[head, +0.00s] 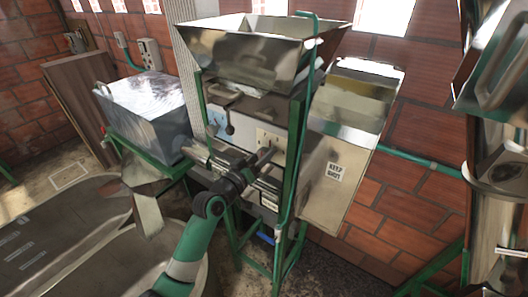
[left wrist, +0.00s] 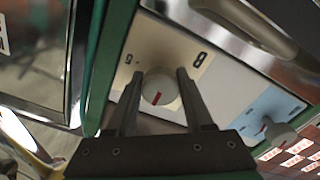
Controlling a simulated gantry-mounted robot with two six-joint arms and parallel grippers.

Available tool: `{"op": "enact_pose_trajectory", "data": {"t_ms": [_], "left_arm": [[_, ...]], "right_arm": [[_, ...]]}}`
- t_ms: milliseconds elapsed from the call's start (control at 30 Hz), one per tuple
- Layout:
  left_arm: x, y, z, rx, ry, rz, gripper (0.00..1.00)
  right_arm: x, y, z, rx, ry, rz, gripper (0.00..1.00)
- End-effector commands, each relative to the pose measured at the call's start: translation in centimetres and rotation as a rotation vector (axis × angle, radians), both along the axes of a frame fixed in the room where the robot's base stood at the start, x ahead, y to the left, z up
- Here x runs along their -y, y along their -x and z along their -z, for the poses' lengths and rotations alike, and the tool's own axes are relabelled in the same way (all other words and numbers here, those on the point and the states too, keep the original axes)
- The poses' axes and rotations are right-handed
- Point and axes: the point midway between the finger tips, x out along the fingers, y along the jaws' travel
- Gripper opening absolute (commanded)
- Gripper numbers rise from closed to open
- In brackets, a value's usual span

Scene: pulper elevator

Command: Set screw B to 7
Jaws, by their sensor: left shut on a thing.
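A round white knob (left wrist: 160,90) with a red pointer line sits on a cream plate (left wrist: 148,45), which also shows in the head view (head: 268,138) on the machine's front. The plate has dark marks, one like a 5 and one like an 8 or B; I cannot read the scale or the setting. My left gripper (head: 266,155) has reached the plate, and in the left wrist view its two fingers (left wrist: 160,74) are closed on both sides of the knob. A second pale knob (left wrist: 267,130) with a red mark sits on a blue plate (left wrist: 271,107). My right gripper is not visible.
A steel hopper (head: 262,55) on a green frame stands above the plates. More steel machinery (head: 495,160) stands at the far right.

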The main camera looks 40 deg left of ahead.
Motion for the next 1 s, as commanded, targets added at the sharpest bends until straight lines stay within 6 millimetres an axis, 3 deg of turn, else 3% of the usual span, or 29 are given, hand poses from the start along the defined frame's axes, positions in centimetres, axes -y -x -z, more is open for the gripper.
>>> {"op": "enact_pose_trajectory", "data": {"t_ms": [500, 1000], "left_arm": [[0.1, 0.0, -0.1, 0.051, 0.403, 0.0, 0.0], [0.1, 0.0, 0.0, 0.067, 0.513, 0.0, 0.0]], "right_arm": [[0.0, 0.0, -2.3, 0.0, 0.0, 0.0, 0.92], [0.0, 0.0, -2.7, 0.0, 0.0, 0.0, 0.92]]}}
